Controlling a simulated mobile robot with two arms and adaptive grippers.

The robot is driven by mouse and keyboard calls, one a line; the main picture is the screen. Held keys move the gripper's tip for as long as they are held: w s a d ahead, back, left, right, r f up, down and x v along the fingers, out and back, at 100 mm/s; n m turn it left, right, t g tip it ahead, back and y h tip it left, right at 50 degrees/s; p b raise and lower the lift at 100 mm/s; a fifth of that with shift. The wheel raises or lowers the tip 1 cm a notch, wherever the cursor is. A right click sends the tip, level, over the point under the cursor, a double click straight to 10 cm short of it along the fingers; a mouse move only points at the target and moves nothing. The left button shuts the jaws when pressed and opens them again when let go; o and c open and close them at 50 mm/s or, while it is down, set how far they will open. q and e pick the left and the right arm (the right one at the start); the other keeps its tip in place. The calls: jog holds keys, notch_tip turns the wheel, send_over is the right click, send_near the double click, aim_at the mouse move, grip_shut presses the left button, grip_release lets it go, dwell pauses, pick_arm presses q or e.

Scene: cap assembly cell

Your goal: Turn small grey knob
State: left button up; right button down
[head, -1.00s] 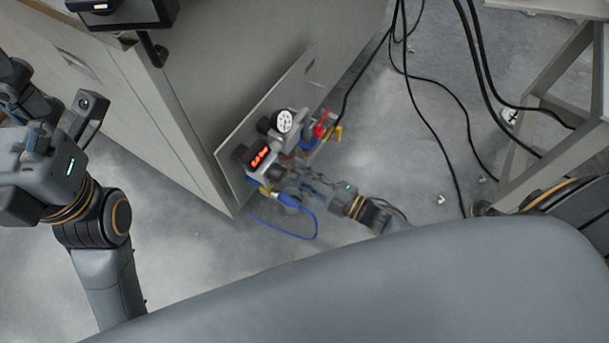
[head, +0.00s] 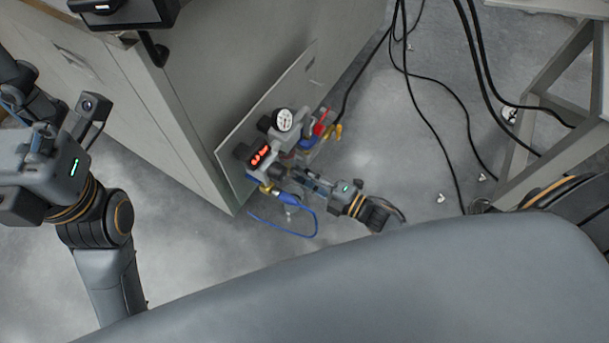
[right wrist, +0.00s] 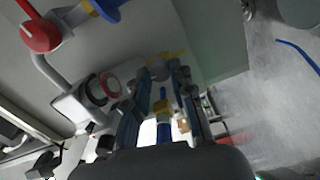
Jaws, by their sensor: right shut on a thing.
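My right gripper (head: 298,172) reaches low to the valve and gauge assembly on the cabinet side panel. In the right wrist view, its two dark fingers (right wrist: 160,80) point at the assembly and close around a small grey knob (right wrist: 158,69) between their tips. The fingers partly hide the knob; in the head view I cannot make it out apart from the gripper. My left gripper (head: 40,170) is at the left edge, away from the panel, and its fingers do not show clearly.
A white dial gauge (head: 285,120), a red-lit display (head: 260,154) and a red handle (head: 320,128) sit close by the gripper. A blue hose (head: 300,236) loops beside it. Black cables (head: 425,115) hang over the floor. A grey table frame (head: 550,110) stands at right.

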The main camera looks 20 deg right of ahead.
jog(key=c, duration=1.1)
grip_release()
jog(key=shift+s+d, duration=0.1)
jog(key=shift+s, duration=0.05)
jog(key=v, duration=1.1)
jog(key=shift+s+d, duration=0.25)
jog(key=shift+s, duration=0.05)
jog(key=shift+a, duration=0.1)
